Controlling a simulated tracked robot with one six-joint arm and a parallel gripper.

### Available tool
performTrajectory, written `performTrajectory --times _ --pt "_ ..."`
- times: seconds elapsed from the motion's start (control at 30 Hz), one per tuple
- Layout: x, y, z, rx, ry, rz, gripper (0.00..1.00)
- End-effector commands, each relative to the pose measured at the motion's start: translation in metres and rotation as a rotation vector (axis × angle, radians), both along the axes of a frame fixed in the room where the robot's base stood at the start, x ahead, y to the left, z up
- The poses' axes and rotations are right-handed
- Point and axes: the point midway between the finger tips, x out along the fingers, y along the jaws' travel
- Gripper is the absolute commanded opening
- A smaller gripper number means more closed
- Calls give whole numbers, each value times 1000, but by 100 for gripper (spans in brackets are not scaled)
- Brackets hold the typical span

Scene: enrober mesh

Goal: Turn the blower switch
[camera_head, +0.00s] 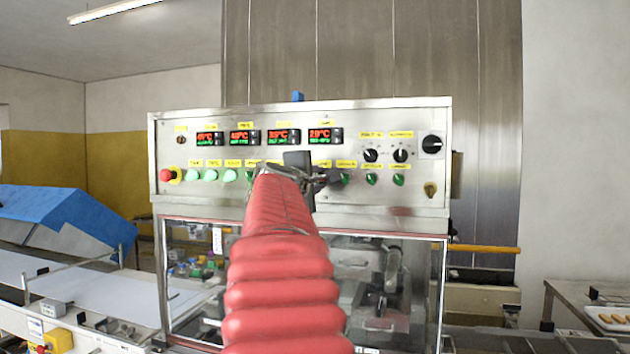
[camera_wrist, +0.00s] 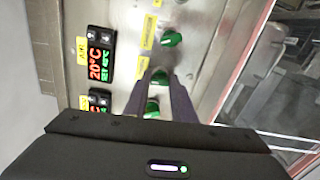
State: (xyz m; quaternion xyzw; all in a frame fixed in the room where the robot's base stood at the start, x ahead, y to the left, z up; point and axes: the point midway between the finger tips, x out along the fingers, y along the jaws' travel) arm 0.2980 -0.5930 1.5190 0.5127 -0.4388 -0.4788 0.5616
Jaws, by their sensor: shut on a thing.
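The control panel (camera_head: 300,192) carries a lower row of green rotary switches; I cannot read which label says blower. My gripper (camera_head: 318,178) is at the panel face, right of the middle of this row. In the wrist view my gripper (camera_wrist: 159,80) has its two dark fingers closed on the sides of a green switch (camera_wrist: 159,75), whose top shows between the tips. A second green switch (camera_wrist: 171,39) is free beyond the fingertips, with a yellow label beside it. Another green switch (camera_wrist: 152,107) shows between the fingers nearer the palm. My red-sleeved arm hides the panel's middle.
Red and green temperature displays (camera_head: 325,135) sit above the row. Black selector knobs (camera_head: 370,155) and a red emergency button (camera_head: 167,175) are on the same panel. Below is a glazed machine housing (camera_head: 190,300). A conveyor with a blue cover (camera_head: 65,215) stands at left.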

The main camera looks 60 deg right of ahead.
Motion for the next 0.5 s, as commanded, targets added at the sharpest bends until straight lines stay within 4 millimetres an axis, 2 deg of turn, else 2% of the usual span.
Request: performTrajectory --times 0.5 --pt "-1 -2 -4 76 -451 -7 1"
